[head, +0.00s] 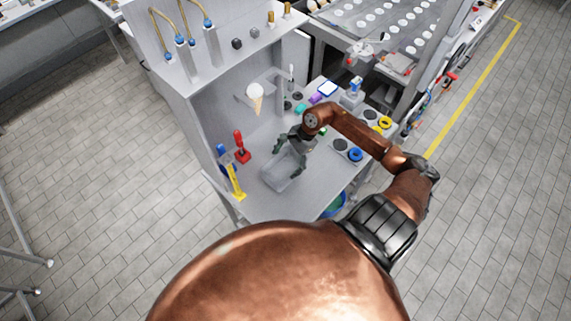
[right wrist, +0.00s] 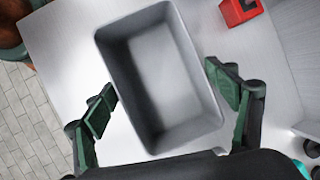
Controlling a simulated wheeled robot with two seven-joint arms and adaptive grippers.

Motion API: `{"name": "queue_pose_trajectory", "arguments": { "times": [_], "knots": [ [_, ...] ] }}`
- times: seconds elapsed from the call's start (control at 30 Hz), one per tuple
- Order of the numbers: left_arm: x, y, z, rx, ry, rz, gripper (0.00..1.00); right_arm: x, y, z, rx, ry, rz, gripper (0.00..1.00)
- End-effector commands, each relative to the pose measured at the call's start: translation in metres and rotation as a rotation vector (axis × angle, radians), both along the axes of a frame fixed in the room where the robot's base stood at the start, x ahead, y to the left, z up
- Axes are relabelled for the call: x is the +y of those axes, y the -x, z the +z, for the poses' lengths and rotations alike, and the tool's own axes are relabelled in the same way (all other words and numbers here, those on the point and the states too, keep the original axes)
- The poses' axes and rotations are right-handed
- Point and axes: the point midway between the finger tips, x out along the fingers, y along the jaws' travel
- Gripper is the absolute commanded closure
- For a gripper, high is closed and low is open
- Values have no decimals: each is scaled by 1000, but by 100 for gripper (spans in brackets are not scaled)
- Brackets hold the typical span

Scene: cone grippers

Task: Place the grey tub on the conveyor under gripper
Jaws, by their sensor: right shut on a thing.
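The grey tub (head: 283,172) is an empty, open rectangular box at the near end of the light workbench. It also shows in the right wrist view (right wrist: 160,75), opening toward the camera. My right gripper (head: 288,159) is shut on the tub, with its green finger pads at two opposite sides in the right wrist view (right wrist: 162,98). I cannot tell whether the tub touches the bench. A conveyor (head: 385,22) carrying rows of white round pieces runs at the top right. An ice cream cone (head: 256,102) hangs at a grey bracket by the bench's back panel. My left gripper is out of view.
Red (head: 242,150) and yellow (head: 236,184) clamp-like tools stand left of the tub, against the panel. Blue (head: 355,154) and yellow (head: 385,122) rings and small coloured items lie along the bench's right side. Tiled floor is open to the left and right.

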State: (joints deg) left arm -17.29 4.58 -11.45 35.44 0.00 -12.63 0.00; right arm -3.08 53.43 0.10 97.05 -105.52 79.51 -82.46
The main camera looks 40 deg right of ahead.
Motion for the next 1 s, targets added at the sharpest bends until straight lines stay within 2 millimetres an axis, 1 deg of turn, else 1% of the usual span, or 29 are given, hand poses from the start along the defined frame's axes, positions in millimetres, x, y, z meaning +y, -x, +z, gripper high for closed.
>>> {"name": "queue_pose_trajectory", "arguments": {
  "times": [0.17,0.3,0.4,0.67,0.8,0.83,1.0],
  "knots": [
    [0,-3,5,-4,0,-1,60,-4,-8,-12,1,-2,-1,61],
    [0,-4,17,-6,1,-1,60,-3,-6,-28,2,-4,-2,61],
    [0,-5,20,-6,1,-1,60,-4,-6,-37,0,-1,-1,61],
    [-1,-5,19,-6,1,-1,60,-4,-6,-41,0,1,1,61],
    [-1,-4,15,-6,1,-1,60,-5,-6,-44,0,2,2,61],
    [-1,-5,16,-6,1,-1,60,-4,-6,-44,1,2,1,19],
    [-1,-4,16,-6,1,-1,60,-4,-6,-43,1,1,1,7]
  ]
}}
